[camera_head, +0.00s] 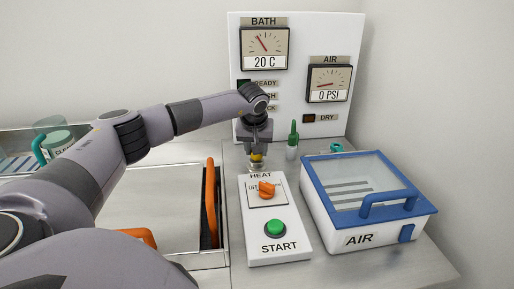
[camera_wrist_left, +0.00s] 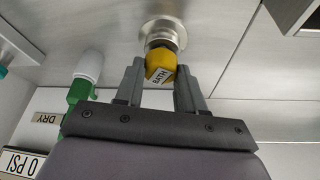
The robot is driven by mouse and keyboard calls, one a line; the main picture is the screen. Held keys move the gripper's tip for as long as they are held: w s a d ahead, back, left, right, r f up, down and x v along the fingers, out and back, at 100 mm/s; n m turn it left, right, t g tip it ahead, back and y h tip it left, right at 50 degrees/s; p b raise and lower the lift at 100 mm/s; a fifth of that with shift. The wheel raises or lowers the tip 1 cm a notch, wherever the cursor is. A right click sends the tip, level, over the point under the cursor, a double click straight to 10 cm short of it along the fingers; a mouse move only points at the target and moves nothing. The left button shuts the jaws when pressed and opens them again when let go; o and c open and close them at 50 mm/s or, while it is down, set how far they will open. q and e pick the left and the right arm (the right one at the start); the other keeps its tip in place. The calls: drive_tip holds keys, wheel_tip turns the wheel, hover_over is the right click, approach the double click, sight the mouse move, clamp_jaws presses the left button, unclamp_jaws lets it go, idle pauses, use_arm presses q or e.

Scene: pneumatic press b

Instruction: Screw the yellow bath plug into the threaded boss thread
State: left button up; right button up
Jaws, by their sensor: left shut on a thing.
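I cannot tell how deep the thread is engaged. In the head view my left gripper (camera_head: 257,147) points down behind the white control box, with the yellow plug (camera_head: 256,158) just under it. The boss (camera_head: 256,167) shows partly below the plug. My right gripper is not in view.
The white control box (camera_head: 290,243) with orange knob and green START button stands in front of the boss. A blue-lidded AIR box (camera_head: 315,215) is at right. The gauge panel (camera_head: 300,60) is behind.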

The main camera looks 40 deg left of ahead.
use_arm(q)
drive_tip(key=m+h, duration=0.1)
drive_tip(key=m, duration=0.2)
drive_tip(key=m+h, duration=0.1)
drive_tip(key=m, duration=0.2)
drive_tip(key=shift+s+a+t, duration=0.1)
drive_tip(key=shift+a+t, duration=0.05)
drive_tip(key=shift+t, duration=0.15)
drive_tip(key=o, duration=0.6)
drive_tip(key=n+y, duration=0.1)
drive_tip(key=n, duration=0.2)
drive_tip(key=n+y, duration=0.1)
drive_tip(key=n, duration=0.2)
drive_tip(key=shift+d+g, duration=0.2)
drive_tip(key=shift+g, duration=0.2)
drive_tip(key=n+g, duration=0.1)
drive_tip(key=n, duration=0.2)
drive_tip(key=n+y, duration=0.1)
drive_tip(key=n, duration=0.2)
drive_tip(key=shift+w+g, duration=0.2)
drive_tip(key=shift+g, duration=0.2)
drive_tip(key=shift+c, duration=0.4)
